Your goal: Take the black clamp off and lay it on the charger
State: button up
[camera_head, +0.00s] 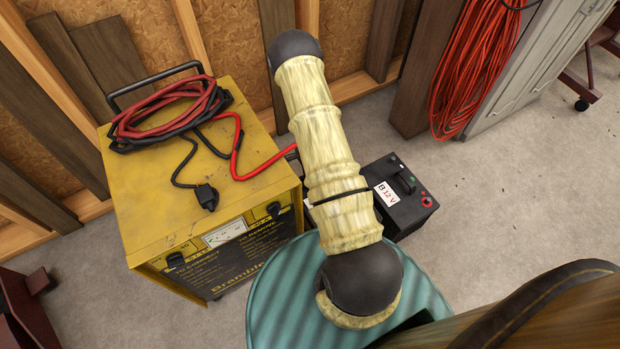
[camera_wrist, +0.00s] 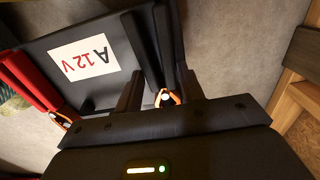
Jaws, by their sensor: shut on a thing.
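The black clamp (camera_wrist: 169,45) is between the fingers of my gripper (camera_wrist: 159,76) in the wrist view, and the gripper is shut on it. Its orange jaws (camera_wrist: 170,94) show around a pale spot; I cannot tell whether they still grip a battery post. The clamp lies along the edge of the battery marked A 12V (camera_wrist: 110,85). In the head view, my sleeved arm hides the gripper and the clamp. The yellow charger (camera_head: 140,215) stands left of my arm. Coiled red and black cables (camera_head: 165,115) lie on its top, with bare room at the front.
A red clamp (camera_wrist: 28,82) is at the other side of battery A. Battery B (camera_head: 410,215) stands on the floor right of my arm. The charger's handle (camera_head: 155,82) rises at the back.

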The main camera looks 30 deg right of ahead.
jog(key=shift+r, duration=0.1)
notch_tip(320, 180, up, 10)
jog(key=p, duration=0.5)
dwell(0.5)
